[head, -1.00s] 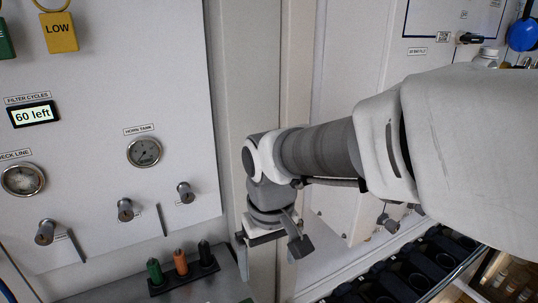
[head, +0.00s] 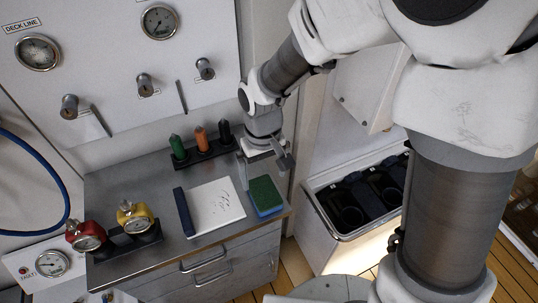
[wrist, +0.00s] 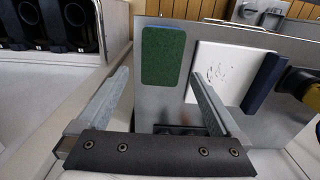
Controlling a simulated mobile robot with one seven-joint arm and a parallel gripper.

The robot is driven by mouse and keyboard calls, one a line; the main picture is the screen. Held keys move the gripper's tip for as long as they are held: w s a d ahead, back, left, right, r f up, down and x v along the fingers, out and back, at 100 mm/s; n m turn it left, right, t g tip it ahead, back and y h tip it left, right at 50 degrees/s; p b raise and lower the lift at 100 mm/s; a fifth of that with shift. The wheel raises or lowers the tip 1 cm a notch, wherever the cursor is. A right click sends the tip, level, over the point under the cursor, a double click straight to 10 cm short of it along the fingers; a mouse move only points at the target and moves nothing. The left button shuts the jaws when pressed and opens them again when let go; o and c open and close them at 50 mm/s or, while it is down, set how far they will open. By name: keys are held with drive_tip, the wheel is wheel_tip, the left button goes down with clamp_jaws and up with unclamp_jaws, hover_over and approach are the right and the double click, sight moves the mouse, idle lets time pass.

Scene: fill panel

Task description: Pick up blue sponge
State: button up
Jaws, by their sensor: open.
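The blue sponge (head: 266,196) has a green top face and a blue side. It lies flat near the right end of the steel counter (head: 110,190). In the wrist view the sponge (wrist: 163,56) shows its green face, with a thin blue edge at the top. My gripper (head: 262,168) is open and empty, above the counter on the far side of the sponge. In the wrist view the two fingers of my gripper (wrist: 160,80) are spread wide, with the sponge ahead between their tips. No contact with the sponge shows.
A white pad (head: 215,205) with a dark blue bar lies just left of the sponge. A rack of green, orange and black pegs (head: 203,148) stands behind. Red and yellow gauges (head: 110,228) sit at left. A bin with black cups (head: 362,197) stands right, beyond the counter edge.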

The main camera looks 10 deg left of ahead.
sight(264, 192)
drive_tip(key=f, duration=0.5)
drive_tip(key=shift+s+f, duration=0.2)
drive_tip(key=shift+f, duration=0.1)
drive_tip(key=c, duration=1.2)
